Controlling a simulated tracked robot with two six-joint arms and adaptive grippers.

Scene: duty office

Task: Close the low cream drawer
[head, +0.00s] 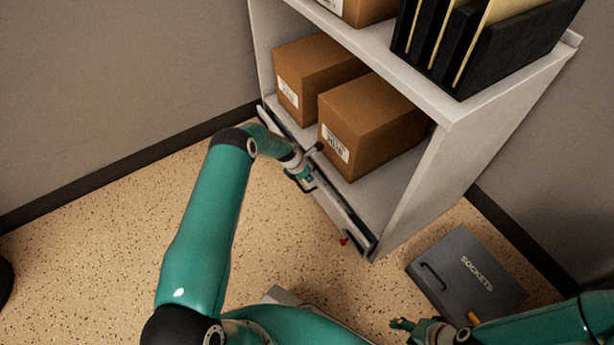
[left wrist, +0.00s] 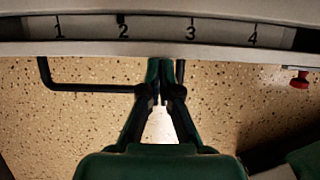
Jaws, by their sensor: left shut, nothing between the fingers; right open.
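The low cream drawer (head: 349,214) is at the foot of the shelf unit, seen from above. Its pale edge (left wrist: 235,52) and a strip numbered 1 to 4 cross the top of the left wrist view. A dark bar handle (left wrist: 90,87) stands out from its front. My left gripper (head: 306,182) is shut and empty at the drawer front. Its fingertips (left wrist: 166,72) overlap the handle's right part; I cannot tell whether they touch it. How far the drawer stands out is unclear. My right gripper (head: 407,331) is open and empty, low at the right.
Cardboard boxes (head: 366,133) stand on the shelf above the drawer. A red knob (left wrist: 300,80) shows near the drawer's right end. A grey case marked SOCKETS (head: 455,268) lies on the floor right of the shelf unit.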

